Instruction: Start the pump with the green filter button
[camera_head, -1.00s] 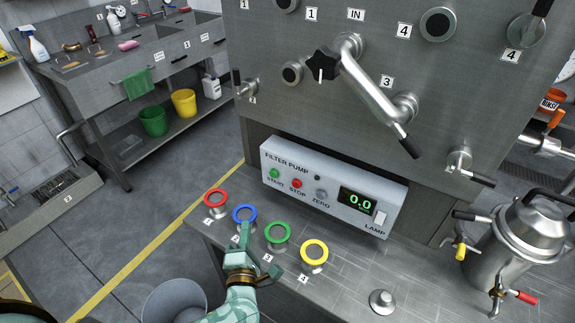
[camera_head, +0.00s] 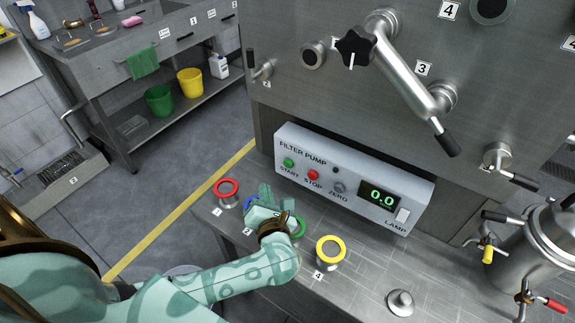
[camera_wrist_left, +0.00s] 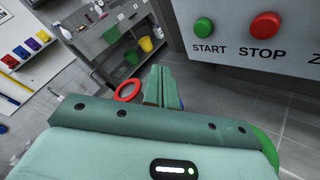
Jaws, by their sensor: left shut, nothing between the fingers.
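The filter pump panel (camera_head: 322,180) is a pale box on the front of the steel cabinet. Its green START button (camera_head: 288,162) is at the left end, beside the red STOP button (camera_head: 313,175). The display reads 0.0. My left gripper (camera_head: 267,192) is shut and empty, over the bench edge below and left of the START button, apart from it. In the left wrist view the START button (camera_wrist_left: 203,27) is above and right of the shut fingers (camera_wrist_left: 160,85). My right gripper is in neither current view.
Ringed pieces stand along the bench: red (camera_head: 226,188), yellow (camera_head: 330,250), with blue and green partly hidden by my left gripper. A steel valve pipe (camera_head: 405,75) juts out above the panel. A metal vessel (camera_head: 535,255) stands at right.

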